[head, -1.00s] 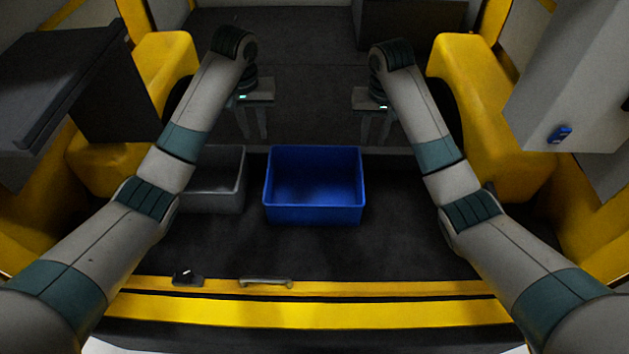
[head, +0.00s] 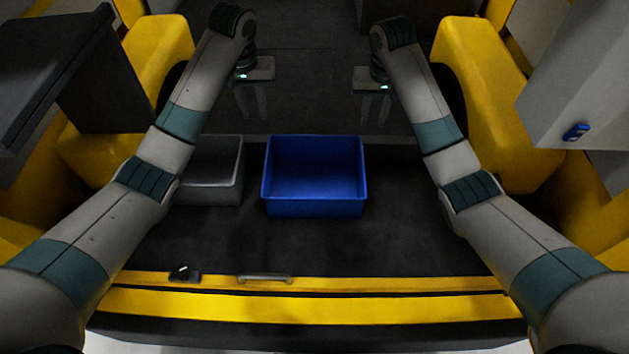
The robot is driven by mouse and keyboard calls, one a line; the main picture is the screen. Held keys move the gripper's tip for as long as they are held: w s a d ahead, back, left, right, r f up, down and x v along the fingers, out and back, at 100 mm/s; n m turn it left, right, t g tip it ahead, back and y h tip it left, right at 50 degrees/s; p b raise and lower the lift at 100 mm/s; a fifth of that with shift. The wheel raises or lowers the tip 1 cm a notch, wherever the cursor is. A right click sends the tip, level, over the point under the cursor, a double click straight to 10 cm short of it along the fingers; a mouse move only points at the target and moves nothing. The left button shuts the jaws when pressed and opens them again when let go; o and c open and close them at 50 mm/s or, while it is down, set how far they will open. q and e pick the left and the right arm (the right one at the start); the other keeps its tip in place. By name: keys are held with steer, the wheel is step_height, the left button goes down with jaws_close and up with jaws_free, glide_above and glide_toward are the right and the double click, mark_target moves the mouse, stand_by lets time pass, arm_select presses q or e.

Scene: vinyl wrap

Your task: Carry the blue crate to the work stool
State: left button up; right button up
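The blue crate (head: 314,207) sits upright and looks empty on the dark floor of a vehicle's cargo bay, at the middle of the head view. My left gripper (head: 252,102) is beyond the crate's far left corner, pointing down, with its two fingers apart and nothing between them. My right gripper (head: 374,110) is beyond the crate's far right corner, also pointing down with its fingers apart and empty. Neither gripper touches the crate. I cannot make out a work stool in this view.
A grey crate (head: 215,190) stands close to the left of the blue crate, partly behind my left arm. Yellow wheel housings (head: 490,100) rise on both sides. A yellow sill (head: 390,307) with a handle (head: 265,278) crosses the front. Bare floor lies right of the blue crate.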

mark_target(267, 164)
arm_select(q)
steer(key=shift+s+f, duration=0.1)
steer(key=shift+f, duration=0.15)
arm_select(e)
steer(key=shift+f, duration=0.3)
